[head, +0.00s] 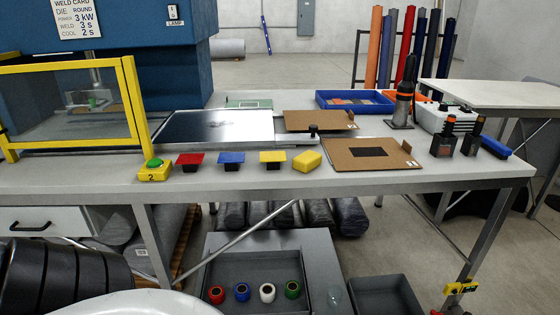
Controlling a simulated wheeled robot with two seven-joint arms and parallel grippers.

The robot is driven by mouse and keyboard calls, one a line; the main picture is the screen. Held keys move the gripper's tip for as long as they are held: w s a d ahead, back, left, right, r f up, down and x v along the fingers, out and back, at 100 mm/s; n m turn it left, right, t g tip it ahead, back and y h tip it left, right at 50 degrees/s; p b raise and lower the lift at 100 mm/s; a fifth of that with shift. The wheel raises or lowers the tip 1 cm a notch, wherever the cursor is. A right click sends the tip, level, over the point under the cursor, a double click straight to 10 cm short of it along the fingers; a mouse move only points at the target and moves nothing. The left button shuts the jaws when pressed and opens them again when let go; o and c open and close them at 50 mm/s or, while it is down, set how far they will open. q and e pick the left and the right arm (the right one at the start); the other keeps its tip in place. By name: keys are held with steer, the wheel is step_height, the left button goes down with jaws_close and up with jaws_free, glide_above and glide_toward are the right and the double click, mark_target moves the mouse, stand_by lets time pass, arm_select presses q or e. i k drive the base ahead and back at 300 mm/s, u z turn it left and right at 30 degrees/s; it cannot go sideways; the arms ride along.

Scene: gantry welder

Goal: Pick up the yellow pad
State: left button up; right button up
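One is a thick, rounded yellow block (307,161) that looks like a pad, lying flat and slightly turned. Just left of it is a thin flat yellow piece (273,157) on a small dark base, in a row with a blue one (231,158) and a red one (189,159). I cannot tell for certain which the task means. Neither of my grippers shows in the head view.
A green button on a yellow box (154,170) stands left of the row, beside a yellow-framed guard (131,100). A brown board (371,154) lies right of the block. A dark panel (215,126) lies behind. Bins with several coloured rolls (267,292) sit below.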

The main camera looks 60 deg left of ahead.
mark_target(306, 162)
steer(key=u, duration=1.8)
